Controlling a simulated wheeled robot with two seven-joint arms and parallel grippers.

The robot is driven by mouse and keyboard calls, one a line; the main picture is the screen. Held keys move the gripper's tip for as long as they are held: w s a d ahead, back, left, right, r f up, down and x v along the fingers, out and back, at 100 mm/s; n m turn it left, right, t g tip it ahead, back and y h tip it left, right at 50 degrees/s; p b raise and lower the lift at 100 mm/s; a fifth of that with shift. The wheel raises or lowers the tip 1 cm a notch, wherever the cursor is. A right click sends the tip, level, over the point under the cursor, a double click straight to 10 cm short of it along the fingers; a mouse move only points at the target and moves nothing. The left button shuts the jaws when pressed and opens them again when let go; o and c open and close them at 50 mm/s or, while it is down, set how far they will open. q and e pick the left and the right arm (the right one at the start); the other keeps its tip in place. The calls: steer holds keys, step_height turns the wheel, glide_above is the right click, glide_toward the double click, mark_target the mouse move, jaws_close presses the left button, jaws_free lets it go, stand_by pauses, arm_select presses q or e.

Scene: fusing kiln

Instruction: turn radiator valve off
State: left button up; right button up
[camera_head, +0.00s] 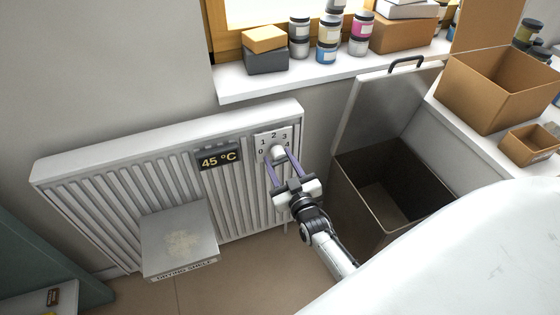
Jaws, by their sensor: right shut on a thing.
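The white radiator (110,197) stands against the wall at left and centre. Its valve knob (278,151) sits in front of a pale dial plate (284,133) with the numbers 0 to 4 around it. A dark display (218,157) beside it reads 45 °C. My right gripper (279,160) reaches up from the lower right and is shut on the valve knob, with one purple-grey finger on each side. The knob's pointer is too small to make out. My left gripper is not in view.
A drying shelf (180,239) juts from the radiator's front. An open-lidded dark bin (345,205) stands right of my right arm. Jars (327,50) and boxes (266,60) stand on the windowsill (240,90) above. A large white surface (470,260) fills the lower right.

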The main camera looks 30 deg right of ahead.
mark_target(279, 161)
steer(key=shift+w+a, duration=0.1)
steer(key=shift+a, duration=0.15)
steer(key=o, duration=0.9)
steer(key=shift+o, duration=0.4)
steer(key=shift+d, duration=0.1)
steer(key=shift+r, duration=0.1)
steer(key=shift+r, duration=0.4)
step_height(279, 161, up, 9)
steer(key=p, duration=0.2)
steer(key=shift+p, duration=0.35)
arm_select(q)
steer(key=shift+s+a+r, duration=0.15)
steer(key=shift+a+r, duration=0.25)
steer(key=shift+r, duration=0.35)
